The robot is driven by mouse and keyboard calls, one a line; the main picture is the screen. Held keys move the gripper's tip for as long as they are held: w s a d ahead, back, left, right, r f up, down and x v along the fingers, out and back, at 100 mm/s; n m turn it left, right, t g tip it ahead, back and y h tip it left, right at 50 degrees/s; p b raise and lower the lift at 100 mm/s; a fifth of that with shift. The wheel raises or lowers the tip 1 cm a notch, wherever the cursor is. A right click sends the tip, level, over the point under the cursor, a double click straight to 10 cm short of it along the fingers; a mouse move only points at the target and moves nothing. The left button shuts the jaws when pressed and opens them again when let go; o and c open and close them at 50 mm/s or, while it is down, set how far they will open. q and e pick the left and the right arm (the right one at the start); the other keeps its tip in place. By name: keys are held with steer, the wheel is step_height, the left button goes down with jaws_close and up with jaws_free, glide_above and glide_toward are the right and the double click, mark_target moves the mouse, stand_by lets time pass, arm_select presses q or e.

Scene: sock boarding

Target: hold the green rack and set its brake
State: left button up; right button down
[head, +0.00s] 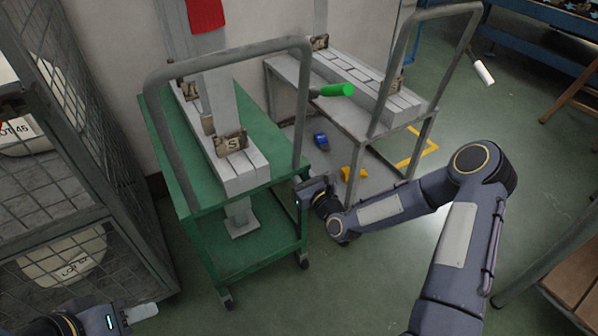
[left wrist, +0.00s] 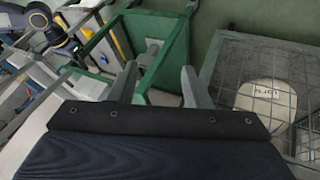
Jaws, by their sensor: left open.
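The green rack (head: 207,204) stands left of centre in the head view, with a grey tube handle (head: 232,48) and grey boards on its top. Its castors show at the front corner (head: 227,303) and the right corner (head: 303,263); I cannot make out a brake on them. My left gripper (head: 140,313) is at the bottom left, open and apart from the rack. In the left wrist view its two fingers (left wrist: 160,88) are spread, with the green rack (left wrist: 176,72) beyond them. My right gripper (head: 304,190) is at the rack's right front post; contact and jaw state are unclear.
A wire mesh cage (head: 135,180) with white sacks stands close on the left. A grey cart (head: 345,125) with boards, a green-handled tool (head: 336,90) and blue and yellow items is behind on the right. Green floor is clear in front of the rack.

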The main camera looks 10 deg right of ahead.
mark_target(227, 199)
stand_by(0.8)
